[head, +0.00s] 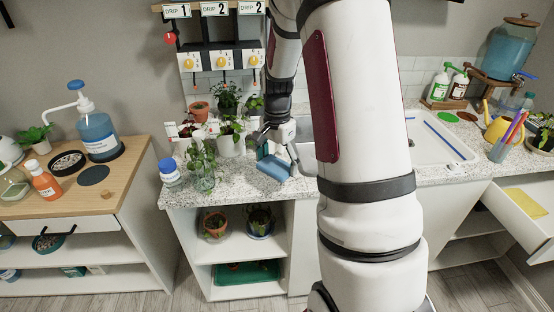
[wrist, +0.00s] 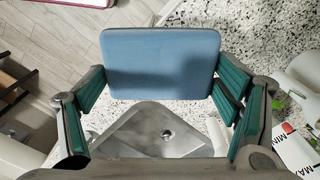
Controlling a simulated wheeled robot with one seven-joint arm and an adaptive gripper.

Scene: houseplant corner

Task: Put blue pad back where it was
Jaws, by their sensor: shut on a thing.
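The blue pad (head: 273,168) is a flat, rounded rectangle at the front edge of the speckled counter, at the centre of the head view. In the wrist view the pad (wrist: 160,60) spans the space between the two green-lined fingers of my gripper (wrist: 162,85). My gripper (head: 268,152) is shut on the pad and holds it over the counter edge. Whether the pad touches the counter is unclear. My arm hides part of the counter behind it.
Potted plants crowd the counter left of the pad, with a blue-capped bottle (head: 170,172) near the front. A sink (head: 440,138) lies to the right. An open drawer (head: 520,222) at far right holds a yellow pad (head: 525,203). Open shelves (head: 240,250) sit below the counter.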

